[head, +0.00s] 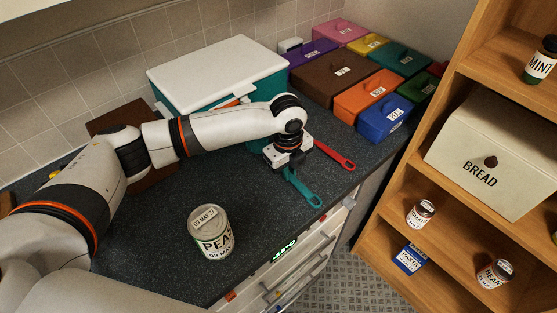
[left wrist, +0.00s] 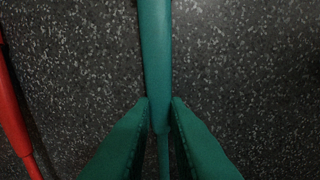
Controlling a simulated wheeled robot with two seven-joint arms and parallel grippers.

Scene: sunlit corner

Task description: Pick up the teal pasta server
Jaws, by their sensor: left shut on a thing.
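The teal pasta server (head: 305,192) is at the front edge of the dark speckled counter, its handle pointing toward the lower right. Its head is hidden under my left arm and gripper. My left gripper (head: 287,168) points down over it and is shut on its handle. In the left wrist view the teal handle (left wrist: 155,55) runs up from between the two fingertips (left wrist: 160,103). Whether the server is touching the counter or just above it, I cannot tell. My right gripper is not in view.
A red-handled utensil (head: 335,155) lies just right of the gripper. A pea can (head: 212,232) stands on the counter (head: 160,230) at the front. A white-lidded teal box (head: 215,70) and several coloured boxes (head: 365,97) stand behind. A wooden shelf (head: 400,185) is at right.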

